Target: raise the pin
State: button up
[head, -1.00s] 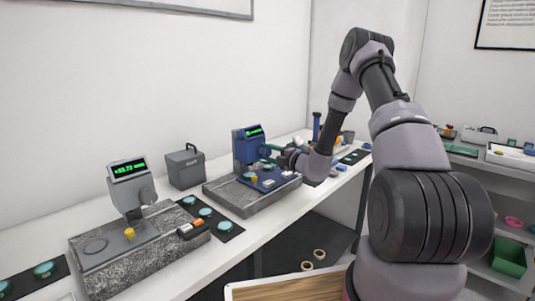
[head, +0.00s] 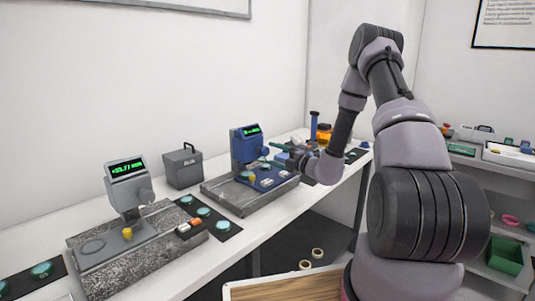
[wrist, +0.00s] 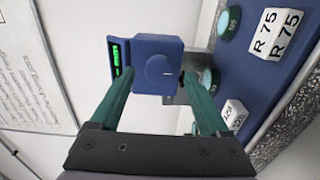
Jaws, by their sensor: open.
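The blue instrument (head: 241,152) with a green display stands on a grey stone base on the bench. In the wrist view its blue head (wrist: 158,50) shows a round knob on the facing side. A grey metal part (wrist: 203,62) lies right of the head, partly behind my right finger. I cannot tell which part is the pin. My gripper (wrist: 157,77) is open and empty, its teal fingers apart toward the head's two sides; contact cannot be told. In the head view my gripper (head: 280,149) is small, just right of the blue instrument.
White blocks (wrist: 273,32) and teal discs (wrist: 229,23) lie on the blue plate. A blue post (head: 313,125) stands farther along the bench.

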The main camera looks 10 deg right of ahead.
jog(key=v, duration=0.5)
jog(key=shift+s+d, duration=0.25)
jog(key=shift+s, duration=0.1)
jog(key=shift+r, duration=0.1)
